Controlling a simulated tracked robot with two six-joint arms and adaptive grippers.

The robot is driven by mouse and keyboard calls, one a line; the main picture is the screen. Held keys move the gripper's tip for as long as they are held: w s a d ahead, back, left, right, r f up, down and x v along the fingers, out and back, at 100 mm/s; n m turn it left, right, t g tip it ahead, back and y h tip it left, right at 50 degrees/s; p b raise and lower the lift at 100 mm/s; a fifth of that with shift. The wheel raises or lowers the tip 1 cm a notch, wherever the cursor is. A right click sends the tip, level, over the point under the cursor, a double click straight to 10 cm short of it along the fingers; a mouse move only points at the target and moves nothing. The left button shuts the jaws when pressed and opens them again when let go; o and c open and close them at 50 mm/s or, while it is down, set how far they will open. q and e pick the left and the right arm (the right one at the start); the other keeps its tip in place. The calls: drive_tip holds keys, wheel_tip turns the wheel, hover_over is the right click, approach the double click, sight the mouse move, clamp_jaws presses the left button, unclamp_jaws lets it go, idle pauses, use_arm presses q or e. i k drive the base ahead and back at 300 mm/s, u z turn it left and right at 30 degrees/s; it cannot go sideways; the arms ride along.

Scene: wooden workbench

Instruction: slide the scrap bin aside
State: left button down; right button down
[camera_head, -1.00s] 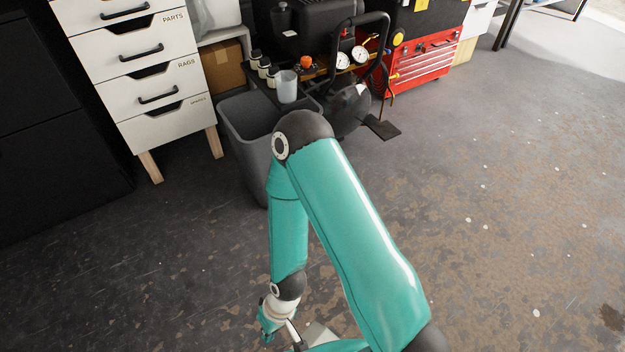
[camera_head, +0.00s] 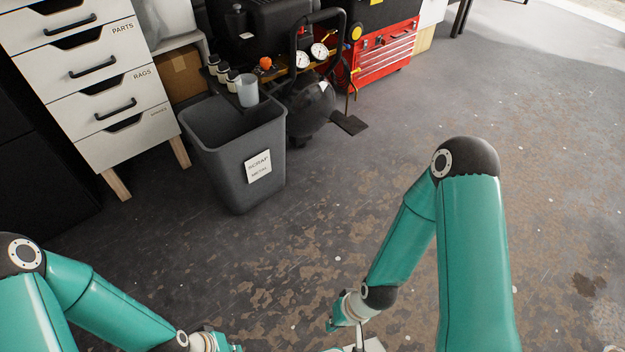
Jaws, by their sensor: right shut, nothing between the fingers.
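The scrap bin (camera_head: 222,150) is a dark grey, open-topped bin standing upright on the floor, left of centre. A white label (camera_head: 258,166) reading SCRAP METAL is on its front side. My right gripper (camera_head: 359,338) is at the bottom edge, partly cut off, shut and empty. It is apart from the bin, lower and to the right in the picture. My left arm comes in at the lower left, and its wrist reaches the bottom edge; its fingers are out of the picture.
A white drawer cabinet (camera_head: 95,75) on wooden legs stands left of the bin. A black compressor (camera_head: 310,108) with gauges is close behind and right of it. A red tool chest (camera_head: 385,55) stands further back. The floor (camera_head: 330,215) in front and right is clear.

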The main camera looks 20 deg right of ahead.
sight(243, 158)
drive_tip(key=u, duration=0.95)
drive_tip(key=i, duration=0.1)
drive_tip(key=z, duration=1.7)
drive_tip(key=k, duration=0.55)
drive_tip(key=z, duration=0.4)
drive_tip(key=i, duration=1.05)
drive_tip(key=u, duration=0.35)
